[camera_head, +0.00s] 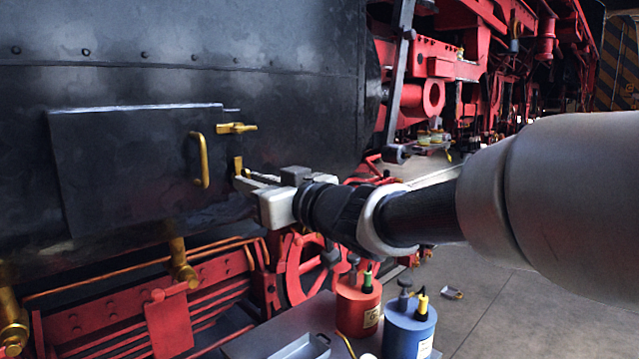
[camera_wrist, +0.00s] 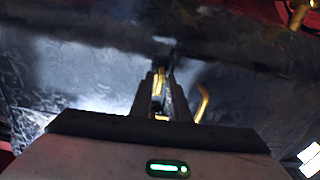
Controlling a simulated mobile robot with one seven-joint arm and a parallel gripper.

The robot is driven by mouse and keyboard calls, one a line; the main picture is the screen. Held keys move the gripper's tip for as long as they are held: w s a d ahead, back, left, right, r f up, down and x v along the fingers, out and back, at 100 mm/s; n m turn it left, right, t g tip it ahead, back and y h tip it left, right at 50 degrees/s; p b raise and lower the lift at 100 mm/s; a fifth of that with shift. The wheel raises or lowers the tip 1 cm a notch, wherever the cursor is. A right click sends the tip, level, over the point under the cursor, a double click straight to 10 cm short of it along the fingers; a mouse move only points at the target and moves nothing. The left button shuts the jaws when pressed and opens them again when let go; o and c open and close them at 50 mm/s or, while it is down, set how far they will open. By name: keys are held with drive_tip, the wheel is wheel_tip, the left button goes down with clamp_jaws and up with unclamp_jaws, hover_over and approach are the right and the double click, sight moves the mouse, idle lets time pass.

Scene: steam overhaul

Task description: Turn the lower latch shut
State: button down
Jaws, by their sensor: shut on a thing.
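A dark rectangular door (camera_head: 120,165) lies against the black side of the locomotive, with a brass handle (camera_head: 204,162) near its right edge. The upper latch (camera_head: 237,128) is brass and lies level across the door's right edge. The lower latch (camera_head: 238,165) is brass, and its visible end points up beside that edge. My gripper (camera_head: 243,181) is shut on the lower latch and hides its lower part. In the wrist view the latch (camera_wrist: 160,80) shows as yellow between the fingers, with the brass handle (camera_wrist: 202,104) to the right.
Below the door is red framework with brass pipes (camera_head: 178,262). A red can (camera_head: 357,308) and a blue can (camera_head: 408,330) stand on a grey surface (camera_head: 262,336) beneath my arm. A red wheel (camera_head: 303,268) is behind them. Open floor (camera_head: 520,320) lies to the right.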

drive_tip(key=shift+n+b, duration=3.55)
drive_tip(key=shift+n, duration=5.05)
drive_tip(key=c, duration=1.9)
unclamp_jaws()
